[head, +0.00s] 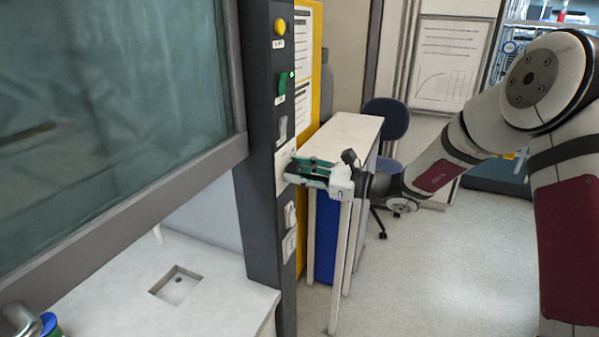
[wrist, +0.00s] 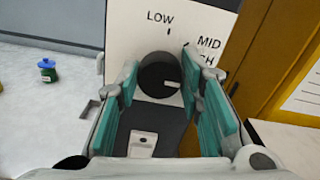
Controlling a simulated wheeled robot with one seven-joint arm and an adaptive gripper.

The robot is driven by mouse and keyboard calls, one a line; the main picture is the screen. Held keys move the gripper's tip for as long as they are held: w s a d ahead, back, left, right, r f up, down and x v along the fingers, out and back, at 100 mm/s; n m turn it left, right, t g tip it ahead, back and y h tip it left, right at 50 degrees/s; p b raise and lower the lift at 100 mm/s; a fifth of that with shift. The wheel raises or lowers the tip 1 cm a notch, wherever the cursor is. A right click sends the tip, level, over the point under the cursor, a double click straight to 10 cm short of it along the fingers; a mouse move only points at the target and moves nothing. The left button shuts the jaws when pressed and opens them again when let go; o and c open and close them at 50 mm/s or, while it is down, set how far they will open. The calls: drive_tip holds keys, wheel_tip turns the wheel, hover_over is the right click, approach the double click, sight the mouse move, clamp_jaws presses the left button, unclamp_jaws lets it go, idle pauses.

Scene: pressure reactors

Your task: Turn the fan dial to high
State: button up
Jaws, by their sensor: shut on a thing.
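The fan dial (wrist: 160,75) is a round black knob on a white panel (wrist: 135,30). The panel reads LOW above the dial and MID to its upper right; a label below MID is partly hidden and ends in H. In the head view my gripper (head: 294,168) reaches the white panel (head: 284,160) on the dark post, and the dial is hidden there.
The dark post (head: 263,120) carries a yellow button (head: 280,27), a green switch (head: 282,84) and white outlets (head: 290,215). A glass sash (head: 110,100) and white worktop (head: 200,305) lie left. A white table (head: 340,135) stands behind my gripper.

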idle(0.3)
drive_tip(key=o, duration=1.2)
drive_tip(key=shift+c, duration=0.2)
drive_tip(key=shift+d, duration=0.15)
drive_tip(key=v, duration=1.2)
